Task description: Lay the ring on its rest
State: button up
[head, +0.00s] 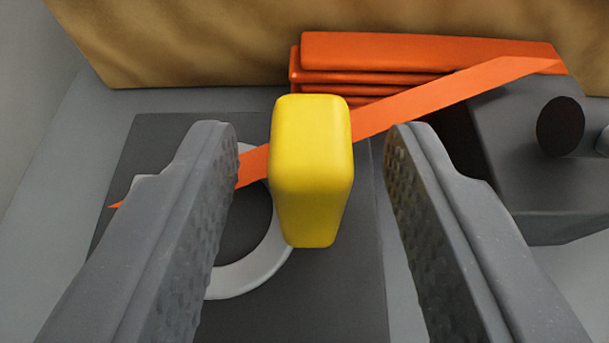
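A light grey ring shape (262,272) lies flat on a dark grey panel (340,300). My left finger and a yellow block hide parts of it. I cannot tell whether it is a loose ring or the rest itself. The yellow block (312,150) has rounded edges and stands up towards the camera between my fingers, in front of the ring shape's right side. I cannot tell whether it is joined to anything. My gripper (313,140) is open, with a visible gap between the block and each finger.
A long orange strip (440,95) runs diagonally behind the yellow block and across the ring shape. Stacked orange slabs (420,52) lie at the back by a brown wall (190,40). A dark grey box (510,140) with a round dark spot stands at right.

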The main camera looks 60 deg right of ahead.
jog(key=p+v, duration=0.2)
jog(key=v, duration=1)
